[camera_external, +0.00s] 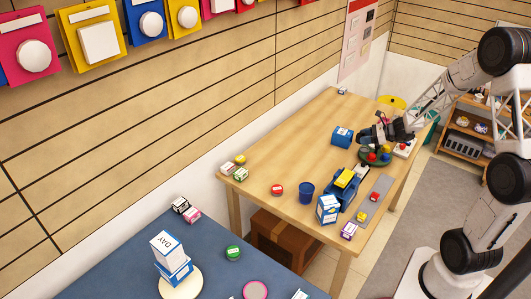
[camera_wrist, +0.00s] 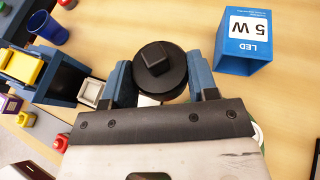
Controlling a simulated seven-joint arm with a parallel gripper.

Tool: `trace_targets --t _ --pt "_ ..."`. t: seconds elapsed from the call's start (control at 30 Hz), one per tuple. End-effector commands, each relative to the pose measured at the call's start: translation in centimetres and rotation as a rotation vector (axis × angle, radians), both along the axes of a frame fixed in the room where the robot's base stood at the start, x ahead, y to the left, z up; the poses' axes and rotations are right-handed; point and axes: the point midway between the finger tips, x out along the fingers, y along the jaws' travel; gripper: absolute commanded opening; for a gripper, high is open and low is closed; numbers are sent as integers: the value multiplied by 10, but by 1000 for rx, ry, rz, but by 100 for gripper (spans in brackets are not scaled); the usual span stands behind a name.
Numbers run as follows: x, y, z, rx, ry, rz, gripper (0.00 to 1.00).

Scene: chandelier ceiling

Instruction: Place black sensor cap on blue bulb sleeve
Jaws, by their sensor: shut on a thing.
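The black sensor cap (camera_wrist: 160,72) is a round black disc with a raised squarish knob. In the wrist view it sits between the two blue fingers of my gripper (camera_wrist: 161,80), which is shut on it. The blue bulb sleeve (camera_wrist: 248,40), marked "LED 5 W", stands on the wooden table to the right of the cap, apart from it. In the external view the sleeve (camera_external: 342,137) is a blue box just left of my gripper (camera_external: 366,135). The cap is hard to make out there. The cap's underside is hidden.
A round dark green tray (camera_external: 363,155) with coloured pieces lies below my gripper. A blue cup (camera_external: 306,193), a blue holder with a yellow block (camera_external: 346,179) and a white-blue box (camera_external: 327,210) stand nearer. The wooden table (camera_external: 290,140) is clear left of the sleeve.

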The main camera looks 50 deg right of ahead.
Motion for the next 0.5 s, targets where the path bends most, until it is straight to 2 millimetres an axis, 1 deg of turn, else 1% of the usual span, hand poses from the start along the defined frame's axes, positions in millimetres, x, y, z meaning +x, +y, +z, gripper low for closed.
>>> trace_targets --t 0.03,0.17,0.5 --pt "-4 -4 1 0 0 -10 31" --pt "-8 -7 2 1 0 -22 31" --pt "-8 -8 2 1 0 -24 31"
